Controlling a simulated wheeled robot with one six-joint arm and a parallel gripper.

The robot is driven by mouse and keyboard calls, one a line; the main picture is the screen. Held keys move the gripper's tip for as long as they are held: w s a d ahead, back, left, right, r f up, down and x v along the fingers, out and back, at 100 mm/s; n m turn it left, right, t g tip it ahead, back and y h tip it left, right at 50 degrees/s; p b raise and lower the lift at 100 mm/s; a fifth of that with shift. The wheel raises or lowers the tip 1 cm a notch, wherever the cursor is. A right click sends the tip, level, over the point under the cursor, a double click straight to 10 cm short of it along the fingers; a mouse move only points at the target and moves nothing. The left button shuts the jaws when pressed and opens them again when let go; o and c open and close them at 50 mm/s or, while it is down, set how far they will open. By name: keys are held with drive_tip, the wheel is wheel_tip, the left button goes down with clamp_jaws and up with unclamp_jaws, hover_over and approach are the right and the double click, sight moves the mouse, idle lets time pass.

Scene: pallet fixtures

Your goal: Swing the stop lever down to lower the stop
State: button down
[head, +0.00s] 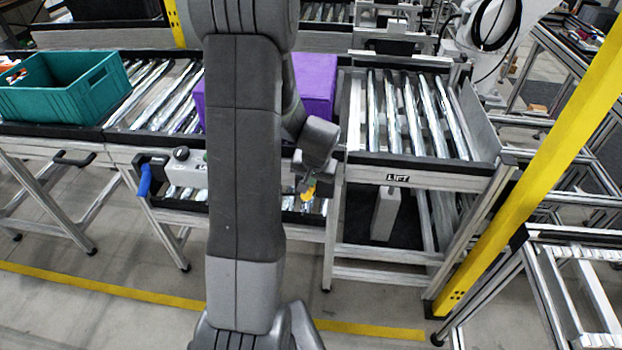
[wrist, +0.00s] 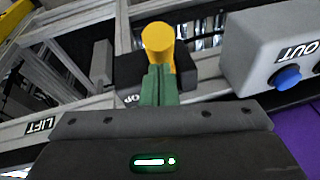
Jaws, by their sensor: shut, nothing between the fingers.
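The stop lever is yellow with a round knob (wrist: 157,38). In the wrist view it rises from a black block (wrist: 128,72) whose label is partly covered, showing only "OP". In the head view the yellow lever (head: 308,193) is small, at the front of the conveyor frame. My gripper (wrist: 159,70) has its green fingers together and empty. The fingertips overlap the lower edge of the knob in the wrist view; I cannot tell if they touch it. In the head view, my arm hides much of the area around the lever. The stop itself cannot be made out.
A grey box marked OUT (wrist: 270,50) with a blue button is right of the lever in the wrist view. A purple box (head: 316,85) sits on the rollers behind my arm. The lift section (head: 398,179) is to the right, a teal crate (head: 60,90) to the left.

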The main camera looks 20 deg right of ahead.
sight(310, 195)
drive_tip(key=shift+f+b, duration=0.15)
drive_tip(key=shift+b, duration=0.25)
drive_tip(key=shift+s+a+t+b, duration=0.1)
drive_tip(key=shift+s+t+b, duration=0.15)
drive_tip(key=shift+b, duration=0.45)
drive_tip(key=shift+f+b, duration=0.25)
drive_tip(key=shift+b, duration=0.35)
drive_tip(key=b, duration=0.3)
drive_tip(key=s+f+t+h+b, duration=0.1)
drive_tip(key=b, duration=0.2)
drive_tip(key=shift+a+f+t, duration=0.25)
drive_tip(key=shift+a, duration=0.05)
drive_tip(key=t+b, duration=0.1)
drive_tip(key=b, duration=0.3)
drive_tip(key=f+h+b, duration=0.1)
drive_tip(key=b, duration=0.3)
drive_tip(key=shift+s+a+f+t, duration=0.15)
drive_tip(key=shift+s+a+t, duration=0.1)
drive_tip(key=shift+s+t, duration=0.15)
drive_tip(key=f+t+b, duration=0.1)
drive_tip(key=b, duration=0.6)
drive_tip(key=s+f+t+h+b, duration=0.1)
drive_tip(key=f+b, duration=0.1)
drive_tip(key=b, duration=0.5)
drive_tip(key=a+f+t+h+b, duration=0.1)
drive_tip(key=b, duration=0.6)
drive_tip(key=shift+s+f+n+t, duration=0.15)
drive_tip(key=shift+f+n+t, duration=0.15)
drive_tip(key=shift+t, duration=0.1)
drive_tip(key=shift+b, duration=0.45)
